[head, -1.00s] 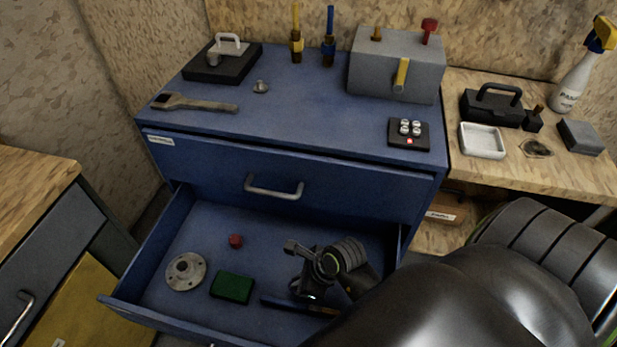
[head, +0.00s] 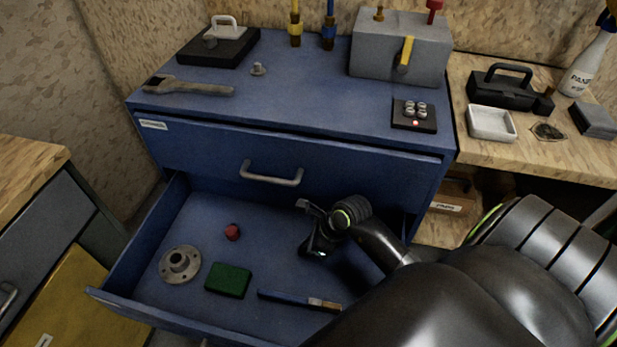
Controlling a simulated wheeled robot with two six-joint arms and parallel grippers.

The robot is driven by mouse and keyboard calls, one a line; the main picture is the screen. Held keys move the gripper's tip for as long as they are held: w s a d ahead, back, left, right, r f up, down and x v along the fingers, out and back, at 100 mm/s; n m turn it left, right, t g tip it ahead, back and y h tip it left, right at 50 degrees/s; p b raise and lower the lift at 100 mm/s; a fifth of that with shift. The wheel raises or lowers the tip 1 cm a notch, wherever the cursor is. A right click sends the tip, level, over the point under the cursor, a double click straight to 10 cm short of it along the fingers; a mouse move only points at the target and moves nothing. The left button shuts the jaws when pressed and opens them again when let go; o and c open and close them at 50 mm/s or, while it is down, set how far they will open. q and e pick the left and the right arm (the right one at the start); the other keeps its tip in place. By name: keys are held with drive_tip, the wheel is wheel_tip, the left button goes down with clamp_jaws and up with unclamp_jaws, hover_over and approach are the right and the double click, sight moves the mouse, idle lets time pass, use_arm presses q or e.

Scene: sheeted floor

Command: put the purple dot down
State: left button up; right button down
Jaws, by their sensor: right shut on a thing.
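My right gripper (head: 316,250) is inside the open lower drawer (head: 120,302) of the blue cabinet, on its right side towards the back. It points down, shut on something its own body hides. I cannot make out a purple dot anywhere in the head view. I cannot tell whether the held thing touches the drawer floor. My left gripper is not in view.
The drawer also holds a red knob-like piece (head: 232,232), a grey flange (head: 180,264), a green block (head: 229,280) and a flat tool (head: 298,300). The floor between the red piece and my gripper is clear. The closed upper drawer's handle (head: 271,174) juts out above.

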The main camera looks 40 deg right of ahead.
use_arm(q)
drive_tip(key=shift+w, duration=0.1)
use_arm(e)
drive_tip(key=shift+f, duration=0.1)
drive_tip(key=c, duration=2)
unclamp_jaws()
drive_tip(key=o, duration=0.4)
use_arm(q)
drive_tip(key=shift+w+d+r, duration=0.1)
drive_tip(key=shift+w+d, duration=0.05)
use_arm(e)
drive_tip(key=shift+s+d+r, duration=0.1)
drive_tip(key=shift+d+r, duration=0.05)
drive_tip(key=shift+r, duration=0.25)
use_arm(q)
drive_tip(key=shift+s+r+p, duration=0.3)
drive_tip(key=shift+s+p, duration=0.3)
drive_tip(key=shift+p, duration=0.35)
use_arm(e)
drive_tip(key=v, duration=1.1)
drive_tip(key=shift+r, duration=0.2)
